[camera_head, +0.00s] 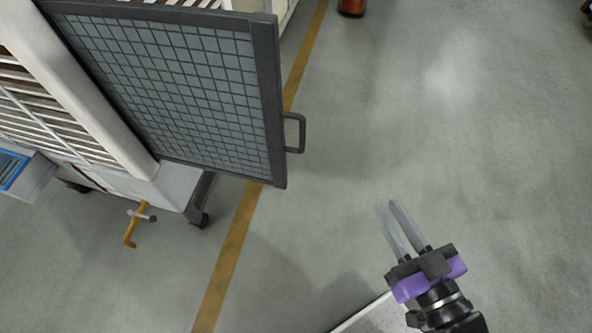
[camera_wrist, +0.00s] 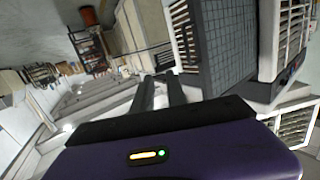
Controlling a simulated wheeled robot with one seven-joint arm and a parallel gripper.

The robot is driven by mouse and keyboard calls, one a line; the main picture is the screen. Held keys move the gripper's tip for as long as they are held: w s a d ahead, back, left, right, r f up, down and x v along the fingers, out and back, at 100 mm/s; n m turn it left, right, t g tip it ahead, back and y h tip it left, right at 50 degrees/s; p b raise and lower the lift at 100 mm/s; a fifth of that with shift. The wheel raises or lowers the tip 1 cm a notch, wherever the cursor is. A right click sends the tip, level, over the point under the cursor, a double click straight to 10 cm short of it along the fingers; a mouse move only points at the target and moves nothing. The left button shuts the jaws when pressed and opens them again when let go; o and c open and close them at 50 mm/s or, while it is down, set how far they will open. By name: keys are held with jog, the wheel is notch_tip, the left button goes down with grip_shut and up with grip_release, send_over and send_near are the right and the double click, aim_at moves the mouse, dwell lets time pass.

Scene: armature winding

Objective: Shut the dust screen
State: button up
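The dust screen (camera_head: 175,85) is a dark-framed panel with a grey grid, at the upper left of the head view. It stands swung out from a pale slatted cabinet (camera_head: 95,95). A dark bar handle (camera_head: 300,133) sticks out from its free right edge. In the wrist view the screen (camera_wrist: 225,40) shows upright at right of centre, beside the cabinet. My gripper (camera_head: 387,206) is at the lower right of the head view, apart from the handle and below and right of it. Its two fingers are parallel with a narrow gap, and nothing is between them.
An orange clamp-like piece (camera_head: 136,222) hangs below the cabinet, near a caster. A yellow floor line (camera_head: 238,235) runs under the screen. An orange-red object (camera_head: 351,7) stands at the top. The grey floor to the right is clear.

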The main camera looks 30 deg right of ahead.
jog(key=w+d+f+m+g+b, duration=0.1)
jog(key=w+d+f+m+b, duration=0.1)
jog(key=w+d+f, duration=0.1)
jog(key=w+d+f+m+g+h+b, duration=0.1)
jog(key=w+d+f+m+b, duration=0.1)
jog(key=d+f, duration=0.3)
jog(key=w+d+f+m+b, duration=0.2)
jog(key=w+d+f+m, duration=0.1)
jog(key=f, duration=0.5)
jog(key=shift+w+d+f+m+g+h, duration=0.15)
jog(key=shift+w+d+g+h, duration=0.05)
jog(key=shift+w+d, duration=0.3)
jog(key=shift+w+d+f+m+g+h, duration=0.1)
jog(key=shift+w+d+m+g+h, duration=0.1)
jog(key=shift+w+d, duration=0.3)
grip_shut()
jog(key=w+d+f+m+y+b, duration=0.3)
jog(key=w+f, duration=0.2)
jog(key=w, duration=0.2)
jog(key=n+y+b, duration=0.2)
jog(key=n+y, duration=0.3)
jog(key=y, duration=1)
send_near(285, 165)
jog(key=shift+m+g, duration=0.25)
jog(key=shift+g, duration=0.15)
jog(key=x, duration=0.6)
jog(key=shift+w+a+p, duration=0.1)
jog(key=shift+w+p, duration=0.2)
jog(key=shift+w, duration=0.15)
